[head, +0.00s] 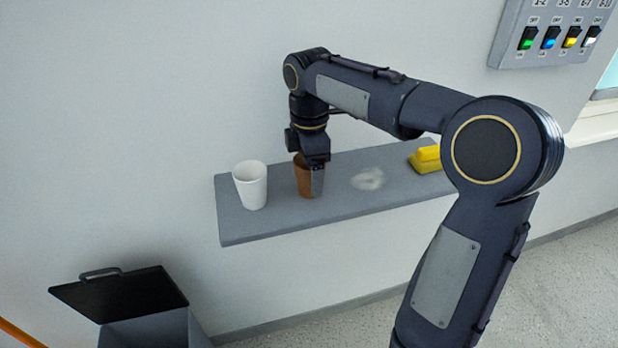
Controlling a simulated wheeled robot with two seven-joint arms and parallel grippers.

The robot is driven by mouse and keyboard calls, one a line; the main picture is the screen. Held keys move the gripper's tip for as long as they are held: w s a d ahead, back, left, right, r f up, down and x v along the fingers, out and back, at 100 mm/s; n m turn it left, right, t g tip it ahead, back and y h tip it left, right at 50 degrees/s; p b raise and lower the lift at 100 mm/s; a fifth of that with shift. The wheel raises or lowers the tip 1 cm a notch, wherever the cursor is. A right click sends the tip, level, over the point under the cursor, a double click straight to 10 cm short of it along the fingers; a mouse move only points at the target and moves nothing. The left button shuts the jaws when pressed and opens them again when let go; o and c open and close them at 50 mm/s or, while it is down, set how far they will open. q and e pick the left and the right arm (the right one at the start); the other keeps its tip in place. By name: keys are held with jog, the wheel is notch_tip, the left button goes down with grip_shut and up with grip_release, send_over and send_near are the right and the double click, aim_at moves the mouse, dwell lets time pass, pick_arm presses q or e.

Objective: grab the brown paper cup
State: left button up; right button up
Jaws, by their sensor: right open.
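The brown paper cup (303,178) stands upright on the grey wall shelf (240,226). My right gripper (316,182) points down at the cup, and a finger overlaps its front right side. The gripper is open. Its other finger is hidden, and I cannot tell whether the fingers touch the cup. The gripper and wrist cover part of the cup's rim. My left gripper is not in view.
A white cup (250,185) stands just left of the brown cup. A pale smudge (368,178) and a yellow object (427,159) are on the shelf to the right. A bin with an open black lid (120,294) is below left. A switch panel (553,32) hangs upper right.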

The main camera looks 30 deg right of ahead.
jog(key=shift+f, duration=0.3)
jog(key=c, duration=1)
jog(key=shift+c, duration=0.2)
jog(key=shift+r, duration=0.15)
